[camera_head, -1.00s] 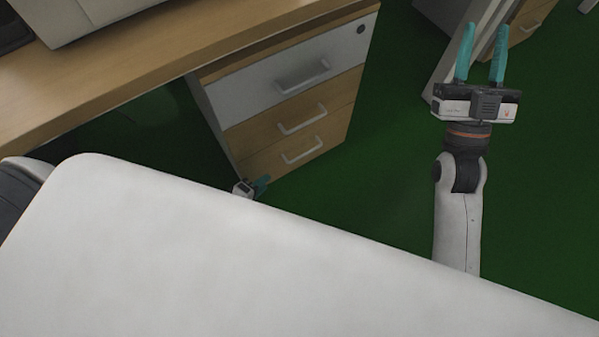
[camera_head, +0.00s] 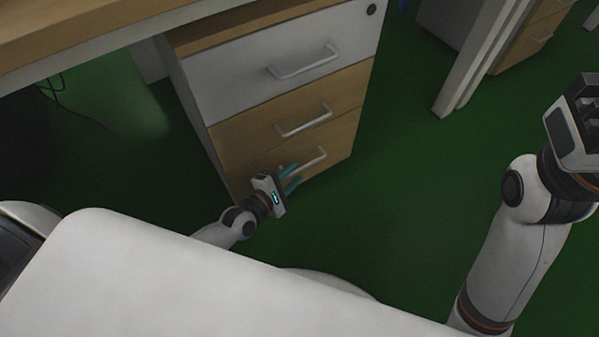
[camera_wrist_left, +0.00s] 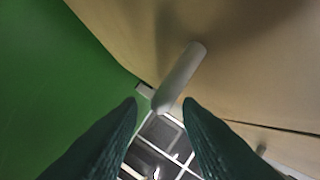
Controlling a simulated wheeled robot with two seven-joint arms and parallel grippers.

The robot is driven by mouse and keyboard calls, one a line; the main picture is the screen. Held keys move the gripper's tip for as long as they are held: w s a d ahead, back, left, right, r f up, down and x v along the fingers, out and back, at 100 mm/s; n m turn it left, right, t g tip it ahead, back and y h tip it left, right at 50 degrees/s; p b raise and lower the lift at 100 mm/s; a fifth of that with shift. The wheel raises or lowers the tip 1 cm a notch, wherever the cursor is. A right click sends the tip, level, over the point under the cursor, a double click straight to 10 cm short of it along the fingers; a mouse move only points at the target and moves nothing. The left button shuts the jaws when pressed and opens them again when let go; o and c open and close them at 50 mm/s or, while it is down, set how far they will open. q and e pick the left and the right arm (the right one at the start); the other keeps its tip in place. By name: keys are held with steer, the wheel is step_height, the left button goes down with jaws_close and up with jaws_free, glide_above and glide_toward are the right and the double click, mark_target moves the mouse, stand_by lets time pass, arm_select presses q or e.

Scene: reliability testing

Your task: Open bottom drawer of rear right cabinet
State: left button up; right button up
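The cabinet has a white top drawer (camera_head: 275,70), a wooden middle drawer (camera_head: 262,130) and a wooden bottom drawer (camera_head: 338,150). The bottom drawer looks shut, with a pale bar handle (camera_head: 312,160). My left gripper (camera_head: 297,175) is low at the front of the bottom drawer, close to this handle. In the left wrist view the teal fingers (camera_wrist_left: 160,105) are apart, and the handle (camera_wrist_left: 182,72) runs from just beyond them to between their tips. I cannot tell whether they touch it. My right gripper (camera_head: 580,125) is at the right edge, its fingers cut off.
A desk top (camera_head: 75,28) overhangs the cabinet at upper left. Another cabinet (camera_head: 530,40) with a white panel stands at upper right. Green floor (camera_head: 410,190) in front and to the right is clear. A pale grid-like object (camera_wrist_left: 165,140) shows beyond the fingers.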

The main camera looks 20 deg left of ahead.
mark_target(299, 169)
arm_select(q)
steer(key=shift+b+x, duration=0.5)
steer(key=shift+x, duration=1.25)
jaws_close()
